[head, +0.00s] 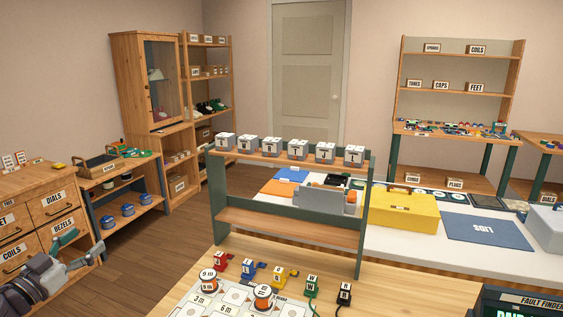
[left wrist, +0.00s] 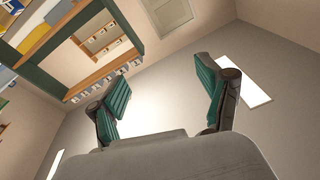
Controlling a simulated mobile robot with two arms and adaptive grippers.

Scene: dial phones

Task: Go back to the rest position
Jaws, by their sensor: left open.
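My left gripper (head: 73,252) is at the lower left of the head view, in front of the wooden drawer cabinet (head: 42,205). Its green-padded fingers are apart, and nothing is between them. In the left wrist view the same gripper (left wrist: 163,98) shows open and empty, with ceiling and wall behind it. My right gripper is in neither view.
A wooden table (head: 440,290) with a printed board, several coloured tagged pieces and orange-and-white spools is in front. A green-sided shelf (head: 290,232) with lettered blocks stands on it. A white counter (head: 400,255) holds a yellow case (head: 403,210). Open floor (head: 160,250) lies left of the table.

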